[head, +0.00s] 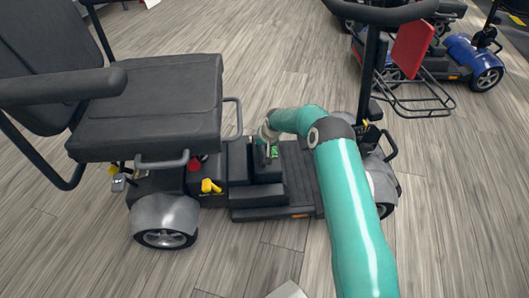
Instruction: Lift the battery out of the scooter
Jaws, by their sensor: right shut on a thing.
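The scooter (165,213) stands side-on, with its black seat at the left and its tiller at the right. The battery (264,195) is a black box in the middle of the scooter, beside the seat's base and above the footboard. My right gripper (269,150) is at the top of the battery, shut on what looks like its handle, beside a small green patch. My left gripper is not in view.
The scooter's armrest (62,87) and seat cushion (150,112) overhang the left side. The tiller (369,75) and wire basket (415,97) rise on the right. Other scooters, one blue (468,52), stand at the back right. The wood floor in front is mostly clear.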

